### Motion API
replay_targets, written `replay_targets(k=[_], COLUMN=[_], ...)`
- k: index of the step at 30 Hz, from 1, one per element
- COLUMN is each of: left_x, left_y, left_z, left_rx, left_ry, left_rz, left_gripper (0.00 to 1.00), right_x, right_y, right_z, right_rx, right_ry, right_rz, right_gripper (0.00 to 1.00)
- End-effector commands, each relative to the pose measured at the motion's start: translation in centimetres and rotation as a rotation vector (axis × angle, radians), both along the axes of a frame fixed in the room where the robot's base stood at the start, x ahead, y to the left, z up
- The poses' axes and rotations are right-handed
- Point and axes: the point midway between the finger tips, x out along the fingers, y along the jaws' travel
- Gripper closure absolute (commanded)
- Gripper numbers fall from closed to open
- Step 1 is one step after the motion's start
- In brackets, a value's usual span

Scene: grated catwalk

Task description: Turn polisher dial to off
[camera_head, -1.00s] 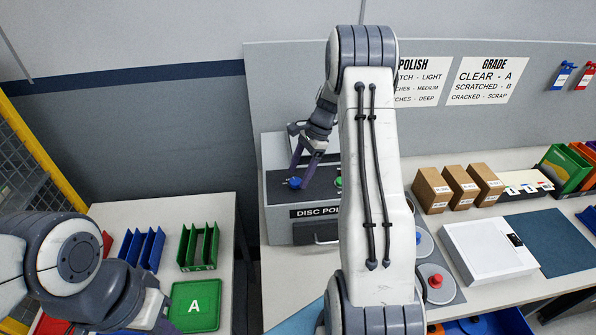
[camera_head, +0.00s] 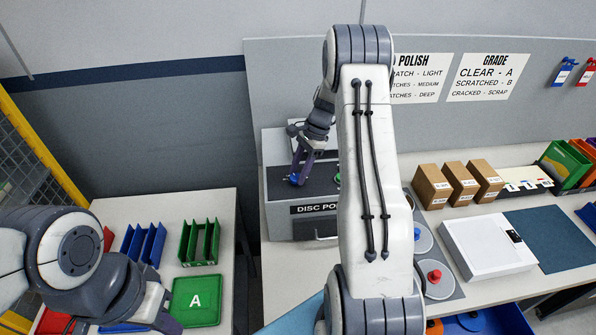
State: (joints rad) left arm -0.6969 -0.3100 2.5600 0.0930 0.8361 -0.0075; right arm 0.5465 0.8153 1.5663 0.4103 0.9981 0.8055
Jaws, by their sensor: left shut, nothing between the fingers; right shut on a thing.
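The disc polisher (camera_head: 284,225) is a grey box with a dark top on the right-hand bench. A small blue dial (camera_head: 293,179) is on the left of its top, and a bit of green shows further right, mostly behind my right arm. My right gripper (camera_head: 299,180) points down at the blue dial, and its fingers are shut on it. The fingers hide part of the dial, so its setting cannot be read. My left gripper (camera_head: 168,323) is low at the left, by the green A tray (camera_head: 196,301), shut and empty, partly cut off by the bottom edge.
My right arm covers the polisher's right side. Blue (camera_head: 143,244) and green (camera_head: 199,243) racks stand on the left table. Cardboard boxes (camera_head: 431,187), a white device (camera_head: 487,250) and a round pad with a red knob (camera_head: 436,281) lie on the right bench.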

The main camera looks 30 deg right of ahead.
Motion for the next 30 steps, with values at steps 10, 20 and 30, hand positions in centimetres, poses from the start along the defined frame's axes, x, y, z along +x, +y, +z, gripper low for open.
replay_targets(k=[10, 20, 30], left_x=[0.00, 0.00, 0.00], left_y=[0.00, 0.00, 0.00], left_z=[0.27, 0.28, 0.25], left_rx=[0.000, 0.000, 0.000], left_ry=[0.000, 0.000, 0.000], left_rz=[0.000, -0.001, 0.000], left_gripper=[1.00, 1.00, 1.00], right_x=[0.51, 0.77, 0.96], right_y=[-0.03, 0.04, 0.09], right_z=[0.15, 0.15, 0.25], right_rx=[-0.002, -0.004, -0.006], right_ry=[-0.006, -0.007, -0.010], right_rz=[0.239, 0.488, 0.632], right_gripper=[1.00, 1.00, 1.00])
